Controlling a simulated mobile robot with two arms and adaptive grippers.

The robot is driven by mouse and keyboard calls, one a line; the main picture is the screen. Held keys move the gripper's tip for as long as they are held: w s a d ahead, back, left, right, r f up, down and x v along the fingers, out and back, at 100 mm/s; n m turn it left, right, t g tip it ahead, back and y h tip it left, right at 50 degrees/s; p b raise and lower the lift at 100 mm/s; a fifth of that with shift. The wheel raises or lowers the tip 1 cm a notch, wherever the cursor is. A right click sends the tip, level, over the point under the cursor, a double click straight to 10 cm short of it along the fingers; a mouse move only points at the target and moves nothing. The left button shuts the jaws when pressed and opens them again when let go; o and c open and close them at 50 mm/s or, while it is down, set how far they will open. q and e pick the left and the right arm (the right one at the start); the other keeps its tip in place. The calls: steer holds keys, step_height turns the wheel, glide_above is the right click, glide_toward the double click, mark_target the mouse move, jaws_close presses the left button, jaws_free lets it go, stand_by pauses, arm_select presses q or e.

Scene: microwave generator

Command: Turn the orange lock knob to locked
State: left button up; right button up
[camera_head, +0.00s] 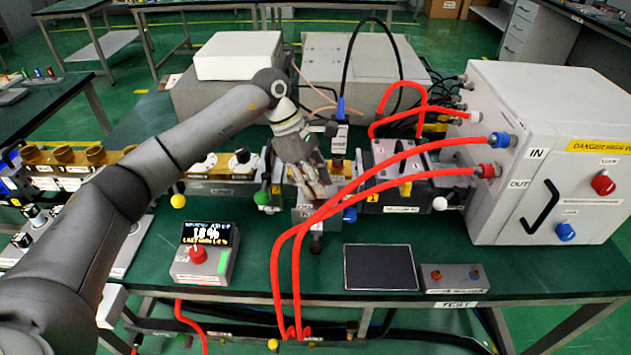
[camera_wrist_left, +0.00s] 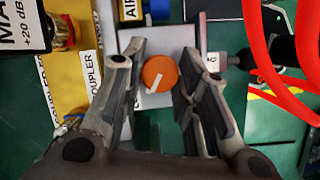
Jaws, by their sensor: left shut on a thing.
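The orange lock knob (camera_wrist_left: 157,70) shows in the left wrist view as a round orange cap with a white pointer line. The line points toward the lower left in that view. It sits on a pale block (camera_wrist_left: 160,98) beside a yellow coupler (camera_wrist_left: 75,50). My left gripper (camera_wrist_left: 161,62) has one finger on each side of the knob and is shut on it. In the head view my left gripper (camera_head: 314,188) reaches down onto the waveguide line at the bench's middle and hides the knob. My right gripper is not in view.
Red hoses (camera_head: 345,185) run from the white cabinet (camera_head: 555,150) and pass close to the right of my gripper. A display box (camera_head: 205,250) and a dark flat panel (camera_head: 380,267) lie in front. Bare green bench top shows between them.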

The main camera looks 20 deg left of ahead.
arm_select(q)
steer(key=o, duration=1)
steer(key=shift+r, duration=0.1)
steer(key=v, duration=1.1)
steer(key=shift+a+r, duration=0.15)
steer(key=shift+r, duration=0.25)
